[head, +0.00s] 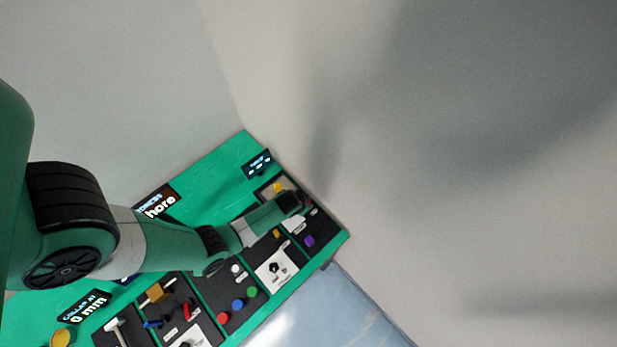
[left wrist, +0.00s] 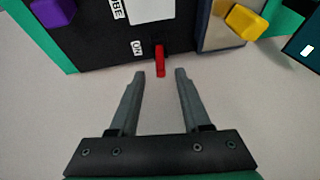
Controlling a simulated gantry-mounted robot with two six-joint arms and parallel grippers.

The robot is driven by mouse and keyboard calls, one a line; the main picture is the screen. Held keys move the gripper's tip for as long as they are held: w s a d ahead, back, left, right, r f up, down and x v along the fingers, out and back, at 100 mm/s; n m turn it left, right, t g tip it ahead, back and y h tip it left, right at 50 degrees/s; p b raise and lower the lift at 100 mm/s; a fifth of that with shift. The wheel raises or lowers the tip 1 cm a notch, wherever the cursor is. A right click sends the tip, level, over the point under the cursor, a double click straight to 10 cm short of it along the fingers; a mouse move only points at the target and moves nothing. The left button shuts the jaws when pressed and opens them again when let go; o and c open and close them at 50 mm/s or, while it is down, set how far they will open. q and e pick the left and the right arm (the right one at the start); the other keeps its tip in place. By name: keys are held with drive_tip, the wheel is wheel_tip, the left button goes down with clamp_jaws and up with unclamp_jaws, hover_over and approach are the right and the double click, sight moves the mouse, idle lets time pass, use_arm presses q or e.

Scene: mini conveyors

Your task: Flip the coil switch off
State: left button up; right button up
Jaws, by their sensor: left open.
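A small red switch lever (left wrist: 160,60) stands out from a black panel (left wrist: 100,50) in the left wrist view, with an ON label (left wrist: 137,48) beside it on the left. My left gripper (left wrist: 160,73) is open, its two fingertips on either side of the lever's near end, and nothing is held. I cannot tell whether the fingers touch it. In the head view my left arm reaches across the green board to its far right end, where my left gripper (head: 297,200) mostly hides the switch. My right gripper is in neither view.
A yellow part (left wrist: 243,20) is right of the lever and a purple block (left wrist: 52,14) left of it. The green board (head: 225,175) carries several panels with coloured knobs, including a blue one (head: 238,304). Plain grey wall lies beyond the board.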

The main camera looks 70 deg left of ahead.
use_arm(q)
drive_tip(key=b+x, duration=0.2)
drive_tip(key=x, duration=0.4)
drive_tip(key=shift+w+a+b, duration=0.1)
drive_tip(key=shift+w+b, duration=0.05)
drive_tip(key=shift+b, duration=0.15)
drive_tip(key=shift+c, duration=0.3)
clamp_jaws()
